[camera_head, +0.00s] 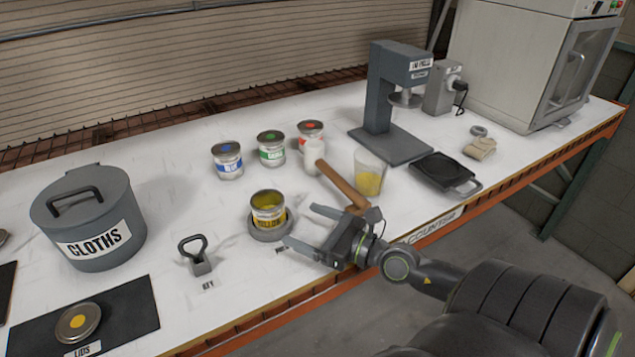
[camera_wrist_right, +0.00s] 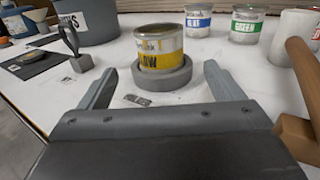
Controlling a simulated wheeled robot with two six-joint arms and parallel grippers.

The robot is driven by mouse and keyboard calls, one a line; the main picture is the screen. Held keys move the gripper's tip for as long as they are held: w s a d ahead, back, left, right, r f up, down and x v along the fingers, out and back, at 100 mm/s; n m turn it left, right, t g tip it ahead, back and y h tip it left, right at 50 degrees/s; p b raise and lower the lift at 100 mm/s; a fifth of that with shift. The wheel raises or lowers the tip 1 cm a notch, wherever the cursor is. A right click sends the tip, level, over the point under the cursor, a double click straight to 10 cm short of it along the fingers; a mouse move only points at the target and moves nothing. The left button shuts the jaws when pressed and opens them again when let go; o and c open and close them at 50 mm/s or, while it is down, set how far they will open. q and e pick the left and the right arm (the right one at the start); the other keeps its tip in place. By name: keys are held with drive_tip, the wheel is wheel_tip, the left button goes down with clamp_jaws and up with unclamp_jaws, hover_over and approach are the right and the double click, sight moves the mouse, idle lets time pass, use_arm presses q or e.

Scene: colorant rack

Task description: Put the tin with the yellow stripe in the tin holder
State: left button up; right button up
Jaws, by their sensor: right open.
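The tin with the yellow stripe (camera_head: 267,208) stands upright in the round grey tin holder (camera_head: 284,230), its top open and yellow inside. In the right wrist view the tin (camera_wrist_right: 160,47) sits within the holder's ring (camera_wrist_right: 163,78). My right gripper (camera_head: 300,228) is open and empty, just in front of the tin and holder and apart from them. In the right wrist view its two fingers (camera_wrist_right: 158,88) are spread on either side, with the tin and holder beyond them. My left gripper is not in view.
Blue (camera_head: 227,161), green (camera_head: 271,149) and red (camera_head: 310,133) tins stand behind. A wooden-handled mallet (camera_head: 342,186) and a cup of yellow (camera_head: 369,175) are close on the right.

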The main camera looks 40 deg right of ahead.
drive_tip(key=shift+v, duration=1)
